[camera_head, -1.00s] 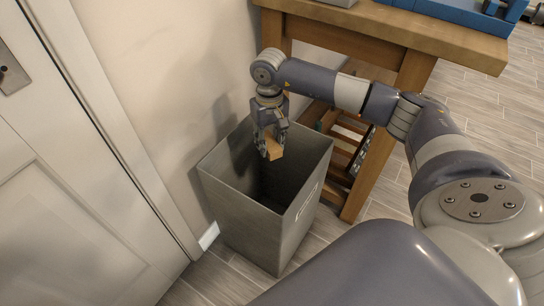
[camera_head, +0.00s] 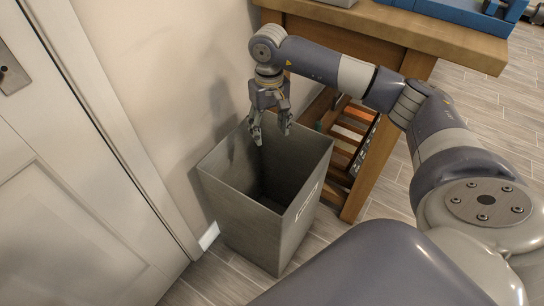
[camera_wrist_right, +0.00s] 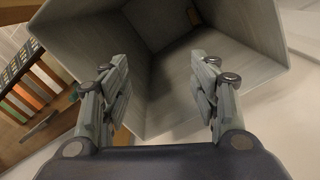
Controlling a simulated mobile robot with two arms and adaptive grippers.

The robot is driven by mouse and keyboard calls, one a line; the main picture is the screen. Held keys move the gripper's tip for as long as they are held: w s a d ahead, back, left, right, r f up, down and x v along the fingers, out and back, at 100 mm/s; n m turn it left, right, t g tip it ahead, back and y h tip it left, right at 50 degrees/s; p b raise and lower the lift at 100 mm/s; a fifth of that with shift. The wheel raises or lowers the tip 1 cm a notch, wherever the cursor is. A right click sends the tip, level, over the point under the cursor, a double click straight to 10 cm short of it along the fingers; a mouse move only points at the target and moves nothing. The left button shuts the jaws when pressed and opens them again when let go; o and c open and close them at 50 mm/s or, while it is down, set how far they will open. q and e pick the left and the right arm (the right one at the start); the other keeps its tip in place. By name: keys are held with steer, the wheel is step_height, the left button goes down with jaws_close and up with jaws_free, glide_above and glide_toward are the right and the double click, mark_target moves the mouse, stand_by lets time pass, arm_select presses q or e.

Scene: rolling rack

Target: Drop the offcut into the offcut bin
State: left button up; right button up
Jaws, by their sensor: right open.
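The offcut bin (camera_head: 262,240) is a tall grey square container standing on the floor between the wall and the wooden bench. My right gripper (camera_head: 271,136) points down over the bin's open top, near its back rim. It is open, with nothing between its fingers. The right wrist view shows the spread fingers (camera_wrist_right: 160,62) above the bin's inner walls (camera_wrist_right: 242,52). The head view shows no offcut. My left gripper is out of view.
A wooden bench (camera_head: 440,38) with a lower slatted shelf (camera_head: 343,150) stands right of the bin. A blue object (camera_head: 450,12) lies on its top. A white door (camera_head: 70,200) and a beige wall are to the left.

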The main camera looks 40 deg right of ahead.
step_height(320, 180, up, 7)
steer(key=shift+f, duration=0.15)
stand_by(0.5)
